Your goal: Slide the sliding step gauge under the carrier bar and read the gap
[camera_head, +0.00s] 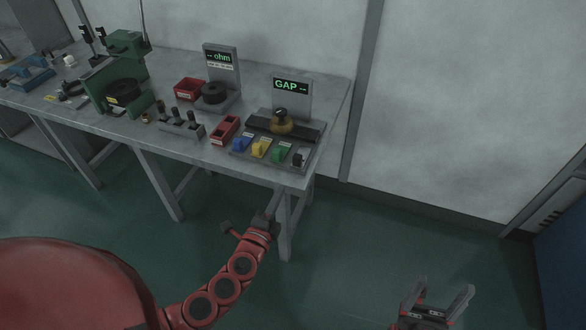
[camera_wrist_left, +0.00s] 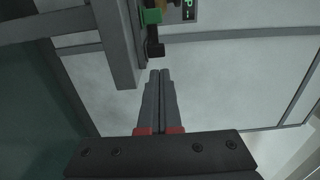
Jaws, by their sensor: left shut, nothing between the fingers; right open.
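The gap station stands at the right end of the table, with a display (camera_head: 291,86) reading "GAP --". A dark bar (camera_head: 312,131), seemingly the carrier bar, lies across it with a brass, black-topped piece (camera_head: 282,125) at its middle. In front sit blue (camera_head: 240,144), yellow (camera_head: 261,148), green (camera_head: 279,155) and black (camera_head: 298,158) blocks; I cannot tell which is the sliding step gauge. The green block (camera_wrist_left: 152,16) and black block (camera_wrist_left: 155,49) also show in the left wrist view. My left gripper (camera_head: 277,196) is shut and empty by the table's front edge. My right gripper (camera_head: 446,290) is open and empty, right of the table.
The table (camera_head: 180,146) also holds a red bin (camera_head: 189,89), a small red tray (camera_head: 225,130), an "ohm" display (camera_head: 221,57) with a black coil, and a green machine (camera_head: 127,45). Floor right of the table is clear; a blue cabinet (camera_head: 562,255) stands far right.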

